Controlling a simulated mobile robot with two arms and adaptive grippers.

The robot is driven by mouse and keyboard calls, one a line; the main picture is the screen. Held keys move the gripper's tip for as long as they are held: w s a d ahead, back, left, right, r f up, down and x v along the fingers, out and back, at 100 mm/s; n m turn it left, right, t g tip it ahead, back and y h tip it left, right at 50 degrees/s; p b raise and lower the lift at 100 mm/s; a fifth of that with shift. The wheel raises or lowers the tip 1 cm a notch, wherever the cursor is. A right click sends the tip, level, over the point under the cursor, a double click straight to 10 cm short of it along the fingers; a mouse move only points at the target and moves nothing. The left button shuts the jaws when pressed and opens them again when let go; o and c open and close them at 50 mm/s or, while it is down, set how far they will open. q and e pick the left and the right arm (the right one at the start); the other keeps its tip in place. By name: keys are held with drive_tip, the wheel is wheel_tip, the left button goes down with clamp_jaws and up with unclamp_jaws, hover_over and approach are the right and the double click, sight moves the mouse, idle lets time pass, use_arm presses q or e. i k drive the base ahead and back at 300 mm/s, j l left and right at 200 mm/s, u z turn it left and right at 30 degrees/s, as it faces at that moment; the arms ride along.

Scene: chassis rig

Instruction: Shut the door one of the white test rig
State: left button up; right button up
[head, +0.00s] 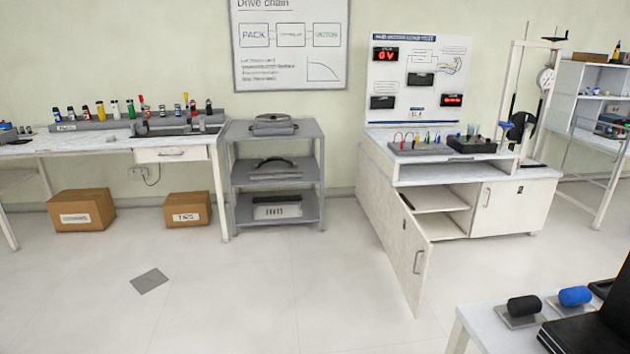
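The white test rig (372,190) stands at the right of centre, with a display panel (418,80) on top. Its left door (411,262) is swung wide open toward me and bears a vertical handle (418,262). The open cupboard shows an inner shelf (436,198). The right door (507,207) of the rig is closed. I cannot read any number on the doors. Neither of my grippers shows in the head view.
A grey shelf trolley (274,129) stands left of the rig. A workbench (110,147) with cardboard boxes (82,210) below is at the left. A white table (483,328) with black and blue cylinders is at the lower right. The floor before the open door is clear.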

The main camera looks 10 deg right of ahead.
sight(408, 251)
drive_tip(key=i+z, duration=0.3)
drive_tip(key=i, duration=0.25)
drive_tip(key=i+j+z, duration=0.15)
drive_tip(key=i+z, duration=0.2)
drive_tip(key=i, duration=0.2)
drive_tip(key=i+j+z, duration=0.3)
drive_tip(key=i, duration=0.25)
